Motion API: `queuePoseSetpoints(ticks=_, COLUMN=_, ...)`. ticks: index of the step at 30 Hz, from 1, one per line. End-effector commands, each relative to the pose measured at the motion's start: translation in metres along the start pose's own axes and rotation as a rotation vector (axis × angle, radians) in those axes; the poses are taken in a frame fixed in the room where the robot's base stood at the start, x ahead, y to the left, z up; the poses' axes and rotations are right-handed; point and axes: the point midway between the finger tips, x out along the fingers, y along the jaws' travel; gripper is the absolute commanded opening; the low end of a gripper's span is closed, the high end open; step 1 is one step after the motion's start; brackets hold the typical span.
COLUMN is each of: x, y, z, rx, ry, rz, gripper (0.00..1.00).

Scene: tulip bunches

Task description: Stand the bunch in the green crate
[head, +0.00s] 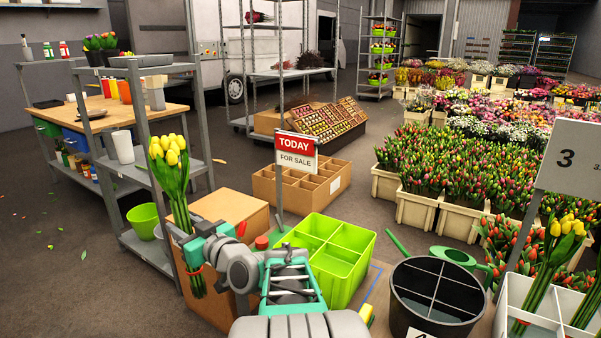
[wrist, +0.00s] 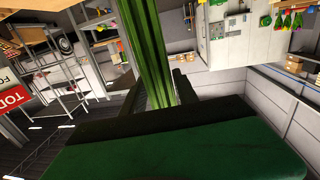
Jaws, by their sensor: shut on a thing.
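A bunch of yellow tulips (head: 172,170) stands nearly upright at the left in the head view, blossoms up, with a red band low on its stems. My gripper (head: 190,243) is shut on its green stems, which also show in the wrist view (wrist: 147,50) between the dark fingers (wrist: 165,94). The green crate (head: 352,276) stands to the right of my gripper, apart from the bunch. It is split by dividers into compartments, and those I can see are empty. My arm hides part of its near left side.
A cardboard box (head: 232,208) stands right behind my gripper. A "TODAY FOR SALE" sign (head: 297,151) rises on a post behind the crate. A black divided bucket (head: 436,315), a green watering can (head: 458,257) and a white crate (head: 533,328) with yellow tulips stand to the right.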

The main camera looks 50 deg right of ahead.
Motion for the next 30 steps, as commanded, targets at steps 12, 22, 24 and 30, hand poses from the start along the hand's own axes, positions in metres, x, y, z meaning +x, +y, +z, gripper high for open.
queuePoseSetpoints(ticks=12, x=-0.027, y=0.282, z=-0.022, rx=0.013, ry=0.012, rz=0.455, gripper=0.00)
queuePoseSetpoints(ticks=22, x=-0.061, y=0.364, z=-0.029, rx=0.021, ry=0.032, rz=0.598, gripper=0.00)
queuePoseSetpoints(ticks=24, x=-0.061, y=0.364, z=-0.029, rx=0.021, ry=0.032, rz=0.599, gripper=0.00)
queuePoseSetpoints(ticks=30, x=-0.061, y=0.364, z=-0.028, rx=0.020, ry=0.031, rz=0.598, gripper=0.00)
